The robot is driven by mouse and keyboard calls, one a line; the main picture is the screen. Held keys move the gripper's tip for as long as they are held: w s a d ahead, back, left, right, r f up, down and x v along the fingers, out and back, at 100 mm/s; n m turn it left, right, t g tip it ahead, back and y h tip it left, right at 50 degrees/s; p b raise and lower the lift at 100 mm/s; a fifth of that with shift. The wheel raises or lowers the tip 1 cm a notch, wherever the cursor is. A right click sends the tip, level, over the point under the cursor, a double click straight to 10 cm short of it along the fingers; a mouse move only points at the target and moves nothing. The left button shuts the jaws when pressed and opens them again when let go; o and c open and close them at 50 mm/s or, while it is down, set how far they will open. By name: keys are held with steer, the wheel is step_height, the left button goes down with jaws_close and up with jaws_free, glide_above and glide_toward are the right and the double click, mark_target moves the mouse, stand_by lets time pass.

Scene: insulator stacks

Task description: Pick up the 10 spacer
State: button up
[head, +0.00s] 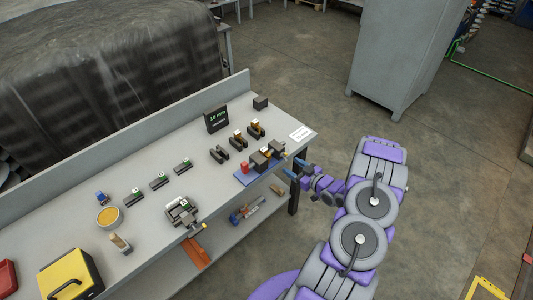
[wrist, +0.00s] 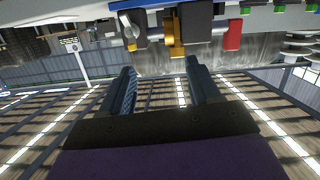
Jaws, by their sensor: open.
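Three small dark blocks with green labels stand in a row along the bench, at the left (head: 133,197), middle (head: 159,180) and right (head: 184,165). Their labels are too small to read, so I cannot tell which, if any, is the 10 spacer. A black sign (head: 217,119) with green "10 mm" lettering stands at the back. My gripper (head: 292,170) is off the bench's right front end, beside a blue fixture (head: 243,179). In the wrist view my gripper (wrist: 160,75) is open, with nothing between its fingers; the picture looks upside down.
Dark and orange clamp-like pieces (head: 238,141) stand near the sign. The fixture bears a red block (head: 246,168) and grey blocks. Floor is clear around a grey cabinet (head: 405,50).

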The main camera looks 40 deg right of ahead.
steer(key=s+a+t, duration=0.2)
steer(key=a, duration=0.1)
steer(key=b, duration=0.1)
glide_toward(266, 151)
steer(key=shift+m, duration=0.3)
steer(key=w, duration=0.4)
steer(key=w+f, duration=0.1)
steer(key=w, duration=0.1)
steer(key=shift+a, duration=0.15)
steer(key=shift+w+a+r, duration=0.1)
steer(key=shift+w+a, duration=0.15)
steer(key=shift+w, duration=0.15)
steer(key=w+b, duration=0.1)
steer(key=w, duration=0.4)
steer(key=shift+d+r, duration=0.1)
steer(key=shift+d, duration=0.05)
steer(key=shift+r, duration=0.1)
steer(key=shift+a, duration=0.25)
steer(key=shift+c, duration=0.7)
steer(key=shift+d, duration=0.15)
steer(key=c, duration=1)
